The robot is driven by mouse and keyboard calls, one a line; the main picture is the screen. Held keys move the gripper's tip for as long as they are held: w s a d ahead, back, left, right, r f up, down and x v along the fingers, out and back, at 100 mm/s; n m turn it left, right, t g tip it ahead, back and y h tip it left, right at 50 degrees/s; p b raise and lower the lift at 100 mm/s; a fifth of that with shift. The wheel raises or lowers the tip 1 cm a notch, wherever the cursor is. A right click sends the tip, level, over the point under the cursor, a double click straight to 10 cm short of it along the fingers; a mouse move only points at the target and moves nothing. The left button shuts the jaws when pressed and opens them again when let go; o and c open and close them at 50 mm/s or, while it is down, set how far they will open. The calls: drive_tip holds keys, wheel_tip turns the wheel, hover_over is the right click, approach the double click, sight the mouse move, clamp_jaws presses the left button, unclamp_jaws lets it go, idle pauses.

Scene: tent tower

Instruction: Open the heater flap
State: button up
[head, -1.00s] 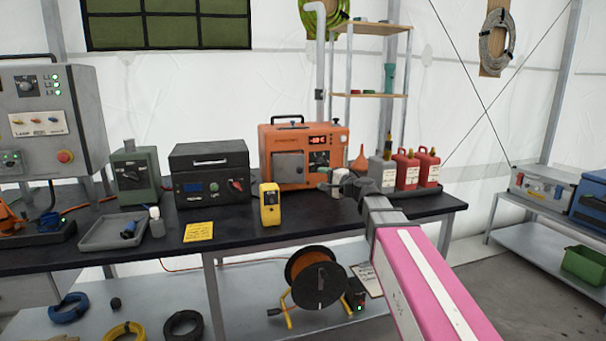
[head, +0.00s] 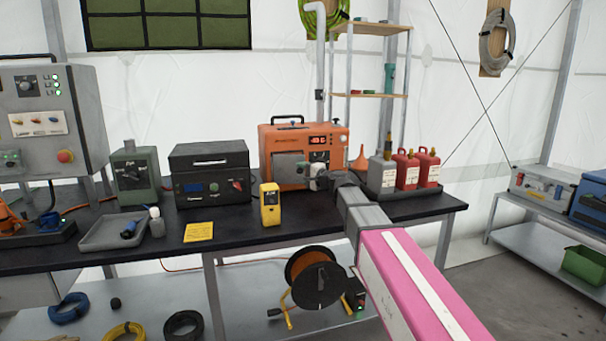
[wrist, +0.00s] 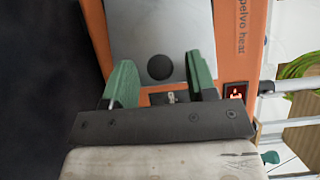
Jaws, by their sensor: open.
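The orange heater (head: 272,143) stands on the black bench, with a red-lit display at its upper right. Its grey flap (head: 286,168) is on the front and looks shut. In the wrist view the flap (wrist: 190,30) fills the upper middle, with a dark round knob (wrist: 160,67) on it. My gripper (head: 318,174) is in front of the heater, just right of the flap. In the wrist view its green fingers (wrist: 161,72) are open, one on each side of the knob in the picture. A small metal piece (wrist: 171,97) shows between them. I cannot tell whether the fingers touch the heater.
Left of the heater stand a black case (head: 210,175) and a yellow meter (head: 270,205). Right of it are an orange funnel (head: 361,159) and red bottles (head: 407,170) on a tray. A cable reel (head: 315,285) stands below the bench.

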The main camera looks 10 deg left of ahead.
clamp_jaws()
drive_tip(key=s+m+t+h, duration=0.1)
drive_tip(key=s+a+m+t+h, duration=0.1)
drive_tip(key=s+m+t+h, duration=0.1)
drive_tip(key=shift+s+t+h, duration=0.15)
drive_tip(key=shift+t+h, duration=0.15)
unclamp_jaws()
drive_tip(key=v, duration=1)
drive_tip(key=shift+s+d, duration=0.3)
